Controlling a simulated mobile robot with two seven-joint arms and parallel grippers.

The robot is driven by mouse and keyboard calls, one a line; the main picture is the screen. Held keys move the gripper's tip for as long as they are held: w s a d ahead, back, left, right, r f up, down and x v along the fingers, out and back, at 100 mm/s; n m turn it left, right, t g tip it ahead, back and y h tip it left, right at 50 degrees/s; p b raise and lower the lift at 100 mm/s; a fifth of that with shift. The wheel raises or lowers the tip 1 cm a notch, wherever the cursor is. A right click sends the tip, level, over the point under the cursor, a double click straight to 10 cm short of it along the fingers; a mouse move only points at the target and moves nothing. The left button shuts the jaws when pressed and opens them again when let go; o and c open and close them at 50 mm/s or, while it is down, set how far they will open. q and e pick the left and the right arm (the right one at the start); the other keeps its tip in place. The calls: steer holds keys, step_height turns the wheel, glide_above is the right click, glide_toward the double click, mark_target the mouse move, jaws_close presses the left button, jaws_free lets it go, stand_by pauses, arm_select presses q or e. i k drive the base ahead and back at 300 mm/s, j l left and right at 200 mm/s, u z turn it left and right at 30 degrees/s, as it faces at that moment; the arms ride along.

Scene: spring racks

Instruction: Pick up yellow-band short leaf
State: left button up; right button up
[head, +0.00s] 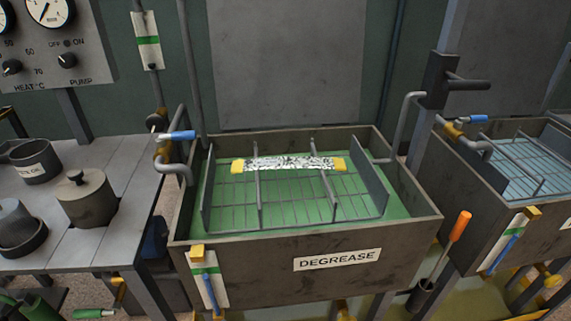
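The yellow-band short leaf (290,163) is a speckled grey-white strip with a yellow band at each end. It lies level across the wire rack (375,215) in the tank labelled DEGREASE (340,260), near the rack's back side. Thin upright dividers of the rack stand near both ends of it. The tank holds green liquid or has a green floor; I cannot tell which. Neither of my grippers shows in the head view.
A blue-handled tap (178,135) and pipe stand at the tank's left rim. A second tank with blue contents (490,205) is on the right. A grey bench (105,150) with lidded pots is on the left. An orange-handled tool (459,226) stands between the tanks.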

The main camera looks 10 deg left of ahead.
mark_target(270, 163)
steer(key=l+z, duration=0.1)
steer(key=l, duration=0.35)
steer(key=i+l+z, duration=0.1)
steer(key=l, duration=0.3)
steer(key=i+l+z, duration=0.1)
steer(key=l, duration=0.3)
steer(key=i, duration=0.05)
